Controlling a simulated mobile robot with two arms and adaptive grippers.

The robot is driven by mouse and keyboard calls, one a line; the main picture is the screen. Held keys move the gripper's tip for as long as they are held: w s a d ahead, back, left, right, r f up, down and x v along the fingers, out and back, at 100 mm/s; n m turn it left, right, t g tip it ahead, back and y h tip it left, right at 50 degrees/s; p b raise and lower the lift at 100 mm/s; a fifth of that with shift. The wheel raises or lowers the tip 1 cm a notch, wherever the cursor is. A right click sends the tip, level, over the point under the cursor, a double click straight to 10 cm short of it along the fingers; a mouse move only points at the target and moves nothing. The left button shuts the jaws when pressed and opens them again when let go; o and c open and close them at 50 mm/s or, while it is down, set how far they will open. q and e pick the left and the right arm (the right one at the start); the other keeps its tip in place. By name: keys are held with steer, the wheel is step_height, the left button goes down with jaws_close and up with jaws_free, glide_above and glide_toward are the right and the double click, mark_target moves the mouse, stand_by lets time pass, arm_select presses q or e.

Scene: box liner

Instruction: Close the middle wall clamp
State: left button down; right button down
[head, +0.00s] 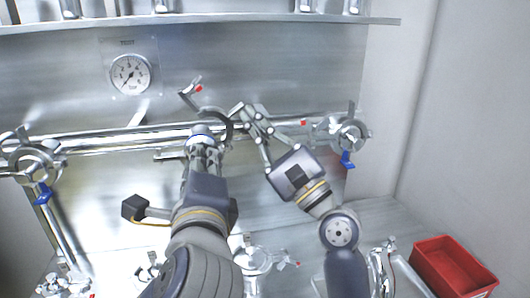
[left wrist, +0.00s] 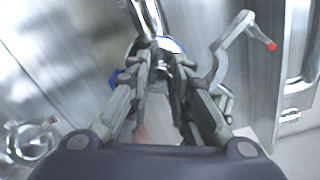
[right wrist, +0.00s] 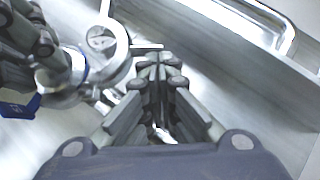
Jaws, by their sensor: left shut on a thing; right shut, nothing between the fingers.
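The middle wall clamp (head: 217,114) is on the wall near the horizontal pipe. Its curved arm with a red tip stands out from the ring in the left wrist view (left wrist: 230,45), so it looks open. My left gripper (head: 203,138) is in front of this clamp, shut on a metal pipe fitting; a blue part shows behind its fingers in the left wrist view (left wrist: 168,45). My right gripper (head: 248,112) is shut and empty, just right of the clamp. In the right wrist view its fingertips (right wrist: 160,68) are beside a round metal fitting (right wrist: 103,42); contact is unclear.
A left wall clamp (head: 35,163) and a right wall clamp (head: 350,134), each with a blue handle, flank the middle one. A pressure gauge (head: 130,75) is above the pipe. A shelf (head: 240,18) runs overhead. A red bin (head: 452,268) stands at lower right.

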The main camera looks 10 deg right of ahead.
steer(key=a+n+g, duration=0.1)
steer(key=n+g, duration=0.1)
steer(key=a+r+n+g, duration=0.1)
steer(key=n+g, duration=0.1)
steer(key=n, duration=0.1)
steer(key=a+r+n+g+y, duration=0.1)
steer(key=n, duration=0.1)
steer(key=shift+a+r+n+g, duration=0.2)
steer(key=shift+n+g, duration=0.2)
steer(key=shift+a+n+g, duration=0.7)
steer(key=shift+n, duration=0.2)
steer(key=shift+a+h, duration=0.4)
steer(key=shift+a, duration=0.15)
steer(key=shift+a, duration=0.1)
steer(key=d, duration=0.4)
steer(key=shift+s+d, duration=0.2)
steer(key=shift+d, duration=0.2)
glide_toward(224, 113)
steer(key=d, duration=0.3)
steer(key=shift+w+d+r, duration=0.3)
steer(key=shift+d+r, duration=0.05)
steer(key=shift+d, duration=0.05)
